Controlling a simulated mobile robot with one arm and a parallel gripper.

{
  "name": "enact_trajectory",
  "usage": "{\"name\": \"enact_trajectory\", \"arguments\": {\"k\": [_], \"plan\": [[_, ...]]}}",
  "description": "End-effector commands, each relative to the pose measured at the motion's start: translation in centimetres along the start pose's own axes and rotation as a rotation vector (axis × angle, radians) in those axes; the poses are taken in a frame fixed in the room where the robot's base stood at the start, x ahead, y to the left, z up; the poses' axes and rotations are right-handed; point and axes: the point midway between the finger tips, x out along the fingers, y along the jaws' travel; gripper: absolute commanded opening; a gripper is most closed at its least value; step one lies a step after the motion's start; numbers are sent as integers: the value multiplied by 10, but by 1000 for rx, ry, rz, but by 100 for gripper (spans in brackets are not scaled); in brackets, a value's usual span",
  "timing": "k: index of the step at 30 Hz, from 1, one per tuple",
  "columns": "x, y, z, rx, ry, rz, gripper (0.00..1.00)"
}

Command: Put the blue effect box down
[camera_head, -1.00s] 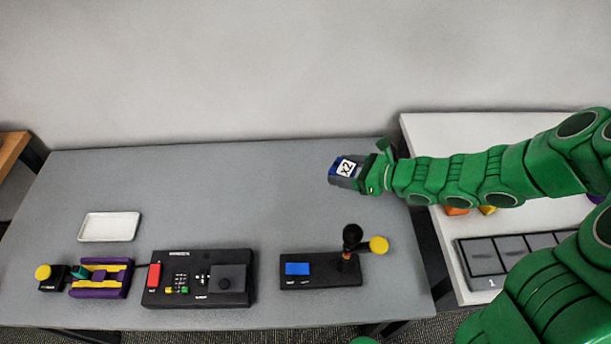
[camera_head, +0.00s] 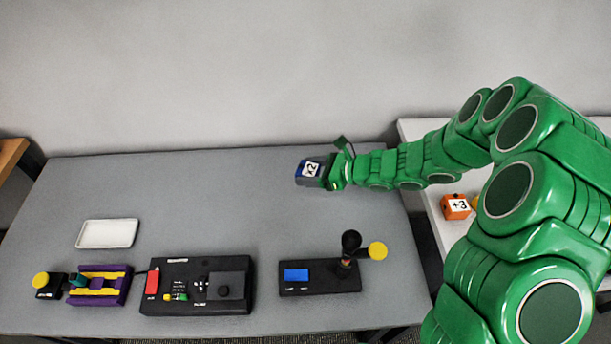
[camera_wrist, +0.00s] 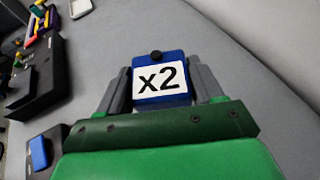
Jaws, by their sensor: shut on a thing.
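The blue effect box (camera_head: 306,172), with a white "x2" label, is held at the end of my green arm over the back right part of the grey table (camera_head: 215,195). My gripper (camera_head: 322,175) is shut on it. In the wrist view, the blue effect box (camera_wrist: 159,78) sits between the two grey fingers of my gripper (camera_wrist: 160,90), label facing the camera, with a dark knob at its far end. Whether its underside touches the table cannot be told.
Along the table's front stand a black device with a blue screen and yellow-knobbed lever (camera_head: 310,276), a larger black device with a red button (camera_head: 197,287), and a purple-yellow device (camera_head: 99,285). A white tray (camera_head: 107,234) lies behind. An orange "+3" box (camera_head: 455,207) sits right. The table's back middle is clear.

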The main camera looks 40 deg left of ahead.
Motion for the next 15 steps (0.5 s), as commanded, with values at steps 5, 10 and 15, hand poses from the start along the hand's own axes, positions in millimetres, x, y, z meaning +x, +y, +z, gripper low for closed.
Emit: {"name": "enact_trajectory", "arguments": {"k": [5, 10, 15], "plan": [[15, -17, -10, -2, 0, -1, 31], [28, -27, -24, 0, 0, 3, 31], [40, -39, -35, -3, 0, 0, 31]]}}
